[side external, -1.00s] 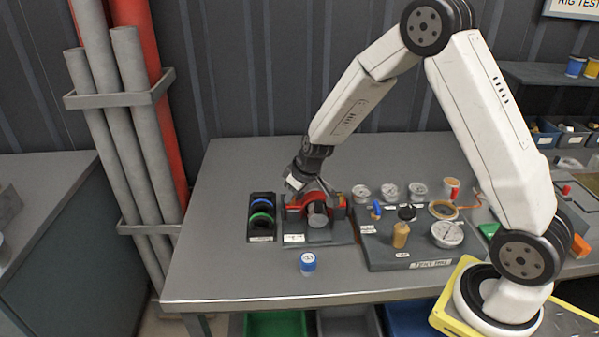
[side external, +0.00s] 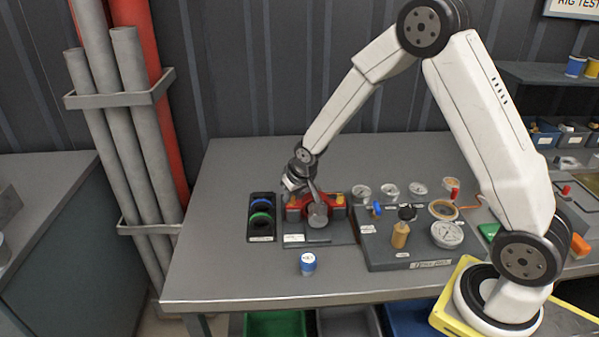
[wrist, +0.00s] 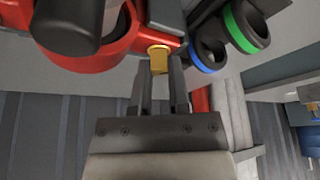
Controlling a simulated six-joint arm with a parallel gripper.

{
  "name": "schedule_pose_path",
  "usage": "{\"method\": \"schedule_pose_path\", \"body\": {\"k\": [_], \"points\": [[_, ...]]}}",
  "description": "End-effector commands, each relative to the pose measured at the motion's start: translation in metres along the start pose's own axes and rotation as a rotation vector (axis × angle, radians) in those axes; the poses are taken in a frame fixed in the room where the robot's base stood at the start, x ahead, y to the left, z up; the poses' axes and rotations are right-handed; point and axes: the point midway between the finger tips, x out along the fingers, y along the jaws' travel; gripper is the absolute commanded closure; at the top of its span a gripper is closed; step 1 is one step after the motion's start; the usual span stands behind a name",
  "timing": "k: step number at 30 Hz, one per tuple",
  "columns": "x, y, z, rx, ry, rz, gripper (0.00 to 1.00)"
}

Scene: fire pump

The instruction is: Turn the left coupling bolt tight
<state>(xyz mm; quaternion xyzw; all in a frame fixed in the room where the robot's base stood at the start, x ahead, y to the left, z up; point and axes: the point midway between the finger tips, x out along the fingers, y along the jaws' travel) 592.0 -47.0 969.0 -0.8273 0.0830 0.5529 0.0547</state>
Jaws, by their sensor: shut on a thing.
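The red coupling (side external: 327,200) sits on a dark stand with a grey cylinder (side external: 318,219) at its front. It also shows at the top left of the wrist view (wrist: 115,52). The left coupling bolt, a brass-coloured bolt (wrist: 158,58), is at the coupling's edge in the wrist view. My gripper (wrist: 161,68) is shut on this bolt, one finger on either side of it. In the side view my gripper (side external: 294,192) is at the coupling's left end and hides the bolt. The other, yellow bolt (side external: 340,199) shows at the coupling's right end.
A black tray (side external: 262,237) with a blue ring (side external: 262,204) and a green ring (side external: 261,217) stands close on the left. A blue-and-white jar (side external: 308,263) stands in front. A gauge board (side external: 380,257) lies on the right. The bench's left side is clear.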

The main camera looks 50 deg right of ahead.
Motion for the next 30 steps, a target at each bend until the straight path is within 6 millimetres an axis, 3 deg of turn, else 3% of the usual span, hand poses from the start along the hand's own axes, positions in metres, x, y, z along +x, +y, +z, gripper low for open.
{"method": "schedule_pose_path", "body": {"k": [30], "points": [[0.0003,-0.0020,-0.0006,0.337,0.000,0.138,1.00]]}}
